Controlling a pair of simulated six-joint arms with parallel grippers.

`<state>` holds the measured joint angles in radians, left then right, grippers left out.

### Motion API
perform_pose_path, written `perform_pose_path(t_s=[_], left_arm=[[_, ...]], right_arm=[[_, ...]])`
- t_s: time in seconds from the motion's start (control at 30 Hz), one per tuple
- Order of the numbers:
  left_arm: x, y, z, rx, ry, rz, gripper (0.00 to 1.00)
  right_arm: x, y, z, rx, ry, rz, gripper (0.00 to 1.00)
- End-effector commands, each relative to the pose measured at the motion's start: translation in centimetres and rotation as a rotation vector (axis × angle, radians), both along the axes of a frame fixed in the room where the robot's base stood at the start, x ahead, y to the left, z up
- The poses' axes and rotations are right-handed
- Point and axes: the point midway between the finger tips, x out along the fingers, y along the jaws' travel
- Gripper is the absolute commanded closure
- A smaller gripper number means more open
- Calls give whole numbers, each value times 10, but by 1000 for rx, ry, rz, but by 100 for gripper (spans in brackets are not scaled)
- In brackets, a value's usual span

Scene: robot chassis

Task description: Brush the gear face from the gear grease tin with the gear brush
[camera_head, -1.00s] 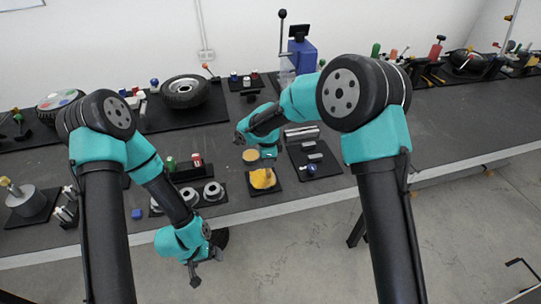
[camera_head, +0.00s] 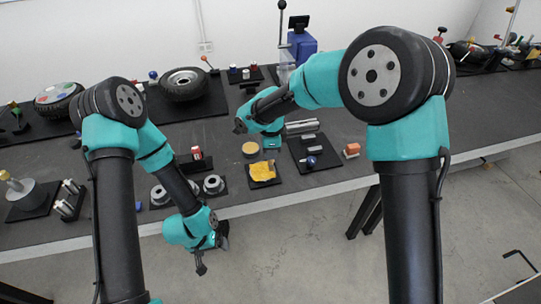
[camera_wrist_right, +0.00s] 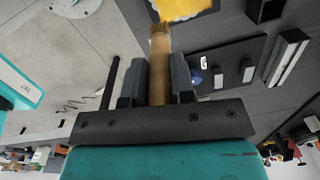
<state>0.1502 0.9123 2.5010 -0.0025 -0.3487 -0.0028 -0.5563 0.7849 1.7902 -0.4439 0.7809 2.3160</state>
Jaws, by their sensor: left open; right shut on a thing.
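My right gripper (camera_wrist_right: 158,72) is shut on a brush with a tan wooden handle (camera_wrist_right: 158,85); its tip points to the top of the right wrist view. The brush is not clear there. My left gripper (camera_head: 201,267) is open and empty, low in front of the bench edge.
A black mat with metal blocks (camera_head: 310,140) and an orange block (camera_head: 351,150) are to the right. The right bench top is mostly clear.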

Motion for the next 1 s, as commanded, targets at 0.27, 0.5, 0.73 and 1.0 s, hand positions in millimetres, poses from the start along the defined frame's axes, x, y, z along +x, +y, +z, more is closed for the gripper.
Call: perform_pose_path(t_s=[0.27, 0.5, 0.73, 1.0], left_arm=[[0, 0, 0, 0, 0, 0, 7], [0, 0, 0, 0, 0, 0, 7], [0, 0, 0, 0, 0, 0, 7], [0, 0, 0, 0, 0, 0, 7]], right_arm=[[0, 0, 24, 0, -1, -2, 100], [0, -1, 28, 0, 0, -2, 100], [0, -1, 28, 0, 0, -2, 100], [2, -5, 28, 1, 0, -8, 100]])
